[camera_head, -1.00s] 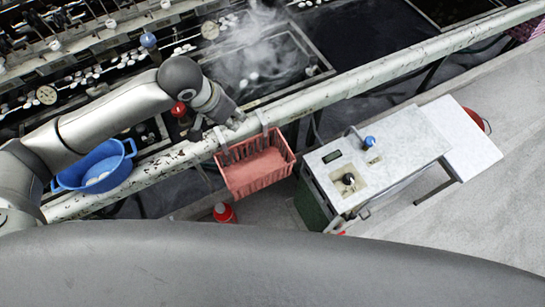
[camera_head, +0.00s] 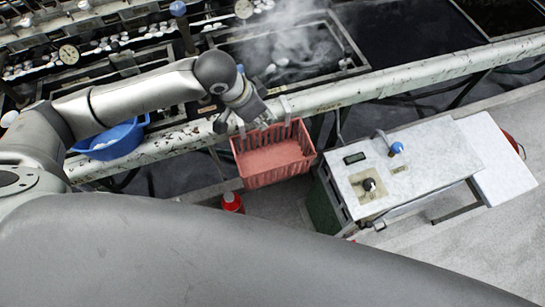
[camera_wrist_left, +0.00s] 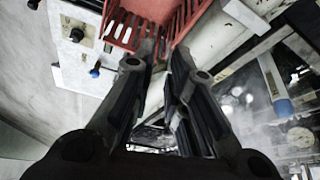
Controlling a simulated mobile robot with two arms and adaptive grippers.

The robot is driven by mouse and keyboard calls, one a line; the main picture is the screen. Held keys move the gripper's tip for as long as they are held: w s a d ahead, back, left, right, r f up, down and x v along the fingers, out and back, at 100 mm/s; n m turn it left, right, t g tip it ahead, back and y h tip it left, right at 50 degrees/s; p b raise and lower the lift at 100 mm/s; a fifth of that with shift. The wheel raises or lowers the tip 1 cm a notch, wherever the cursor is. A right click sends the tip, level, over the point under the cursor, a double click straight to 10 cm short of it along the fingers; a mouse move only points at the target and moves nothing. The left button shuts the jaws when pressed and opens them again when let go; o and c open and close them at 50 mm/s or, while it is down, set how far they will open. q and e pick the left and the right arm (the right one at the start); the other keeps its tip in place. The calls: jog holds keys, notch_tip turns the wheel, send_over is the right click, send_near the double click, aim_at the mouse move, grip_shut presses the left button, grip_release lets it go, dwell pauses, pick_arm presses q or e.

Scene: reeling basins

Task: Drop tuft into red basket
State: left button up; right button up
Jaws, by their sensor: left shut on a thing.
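The red basket (camera_head: 272,172) hangs by hooks on the pale rail, on the near side. Its slatted wall (camera_wrist_left: 122,30) also shows at the top of the left wrist view. My left gripper (camera_head: 250,117) is at the rail, close to the basket's back left rim. In the left wrist view its fingers (camera_wrist_left: 166,48) point towards the basket and are shut on the tuft. The tuft itself is too small and dark to make out between the fingers. My right gripper is not in view.
A blue basin (camera_head: 118,142) sits at the rail on the left, partly behind my arm. The worn rail (camera_head: 400,84) runs across, with steaming basins beyond. A pale-topped machine (camera_head: 425,150) stands right of the basket. A red object (camera_head: 232,202) is below.

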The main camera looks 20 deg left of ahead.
pick_arm(q)
jog(key=shift+f, duration=0.25)
jog(key=o, duration=0.7)
jog(key=shift+r, duration=0.1)
jog(key=v, duration=1.1)
jog(key=shift+s+a+r, duration=0.15)
jog(key=shift+a+r, duration=0.05)
jog(key=shift+r, duration=0.15)
